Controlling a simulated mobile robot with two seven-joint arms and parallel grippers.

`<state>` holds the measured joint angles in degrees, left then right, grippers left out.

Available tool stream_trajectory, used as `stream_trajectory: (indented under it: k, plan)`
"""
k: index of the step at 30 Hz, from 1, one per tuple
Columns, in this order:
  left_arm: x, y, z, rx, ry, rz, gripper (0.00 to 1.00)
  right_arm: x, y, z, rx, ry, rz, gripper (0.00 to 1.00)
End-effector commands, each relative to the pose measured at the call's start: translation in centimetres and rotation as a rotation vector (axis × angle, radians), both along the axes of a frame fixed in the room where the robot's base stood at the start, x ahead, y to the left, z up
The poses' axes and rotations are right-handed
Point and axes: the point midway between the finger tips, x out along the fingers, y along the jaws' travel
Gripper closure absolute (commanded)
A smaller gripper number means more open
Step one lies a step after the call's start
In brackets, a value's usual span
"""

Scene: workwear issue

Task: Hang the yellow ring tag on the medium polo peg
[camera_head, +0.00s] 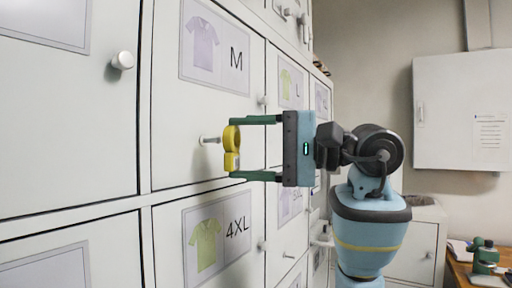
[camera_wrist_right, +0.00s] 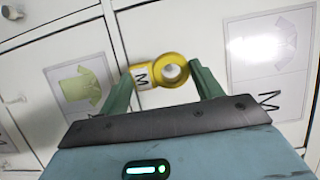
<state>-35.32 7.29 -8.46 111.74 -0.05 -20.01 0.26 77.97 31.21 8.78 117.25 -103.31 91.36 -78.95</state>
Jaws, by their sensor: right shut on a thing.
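The yellow ring tag (camera_head: 232,160) is held between the fingertips of my right gripper (camera_head: 235,148). In the right wrist view the tag's ring (camera_wrist_right: 161,61) is on the right and its label with a black M (camera_wrist_right: 142,77) on the left. The peg (camera_head: 210,140) sticks out from the white door marked M (camera_head: 236,60) with a lilac polo picture. The ring is right at the peg's outer end in the head view. I cannot tell whether the peg enters the hole.
The 4XL door (camera_head: 215,236) with a green polo picture lies below. Round knobs, such as the one at upper left (camera_head: 122,60), stick out from the lockers. A white wall cabinet (camera_head: 462,115) and a wooden table (camera_head: 460,275) are at the right.

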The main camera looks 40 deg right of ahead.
Motion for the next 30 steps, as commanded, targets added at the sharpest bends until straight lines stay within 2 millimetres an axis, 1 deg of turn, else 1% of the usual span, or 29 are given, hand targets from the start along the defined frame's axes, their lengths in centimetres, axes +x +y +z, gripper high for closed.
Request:
stream_trajectory:
  k: [21,30]
  plan:
    - [-0.1,0.0,-0.2,0.000,0.004,0.001,0.64,3.4,1.3,-0.5,-0.002,0.002,-0.001,0.56]
    - [-0.4,0.0,-0.5,-0.001,0.014,0.000,0.64,4.2,1.7,-0.7,-0.003,0.001,-0.003,0.56]
